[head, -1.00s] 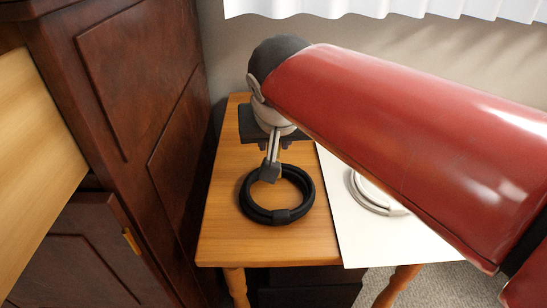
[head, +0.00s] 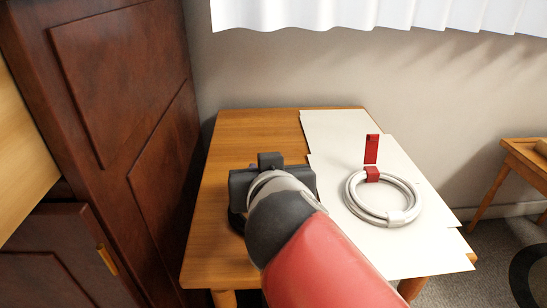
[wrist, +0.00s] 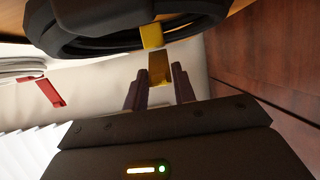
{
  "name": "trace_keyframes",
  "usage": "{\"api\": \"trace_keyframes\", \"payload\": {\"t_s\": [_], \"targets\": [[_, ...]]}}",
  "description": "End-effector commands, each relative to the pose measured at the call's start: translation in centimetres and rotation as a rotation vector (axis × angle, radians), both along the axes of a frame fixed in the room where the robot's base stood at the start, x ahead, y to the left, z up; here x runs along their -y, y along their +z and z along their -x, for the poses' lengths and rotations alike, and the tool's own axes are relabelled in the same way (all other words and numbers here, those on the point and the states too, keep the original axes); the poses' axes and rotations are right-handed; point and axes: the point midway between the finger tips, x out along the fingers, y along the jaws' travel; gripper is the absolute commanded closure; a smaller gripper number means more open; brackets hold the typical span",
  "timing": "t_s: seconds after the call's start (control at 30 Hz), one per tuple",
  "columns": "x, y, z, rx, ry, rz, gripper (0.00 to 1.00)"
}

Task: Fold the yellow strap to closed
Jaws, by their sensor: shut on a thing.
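The yellow strap (wrist: 160,67) shows in the wrist view as a flap standing out from a yellow band (wrist: 151,36) on the black coil (wrist: 100,38). My gripper (wrist: 157,80) is shut on the flap, with one dark finger on each side of it. In the head view my gripper (head: 271,182) is over the left part of the wooden table and hides most of the black coil (head: 236,221) and all of the strap. The flap's exact angle to the coil is hard to tell.
A white coil (head: 384,215) with an upright red strap (head: 372,148) lies on white sheets (head: 437,265) on the right of the table (head: 205,260). A dark brown cabinet (head: 110,130) stands close on the left. A curtain (head: 380,14) hangs behind.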

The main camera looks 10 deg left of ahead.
Motion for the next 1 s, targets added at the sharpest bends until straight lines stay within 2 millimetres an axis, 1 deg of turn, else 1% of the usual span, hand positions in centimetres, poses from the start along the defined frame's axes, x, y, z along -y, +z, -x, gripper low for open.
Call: {"api": "trace_keyframes", "payload": {"t_s": [0.4,0.43,0.5,0.6,0.87,1.0], "targets": [[0.0,0.0,0.0,0.007,0.0,-0.002,0.96],[0.0,0.0,0.0,0.007,0.0,-0.002,0.72],[0.0,0.0,0.0,0.007,0.0,-0.002,0.63],[0.0,0.0,0.0,0.007,0.0,-0.002,0.52],[0.0,0.1,0.1,0.007,0.0,-0.002,0.52],[0.3,0.7,1.3,0.01,0.002,-0.004,0.52]]}}
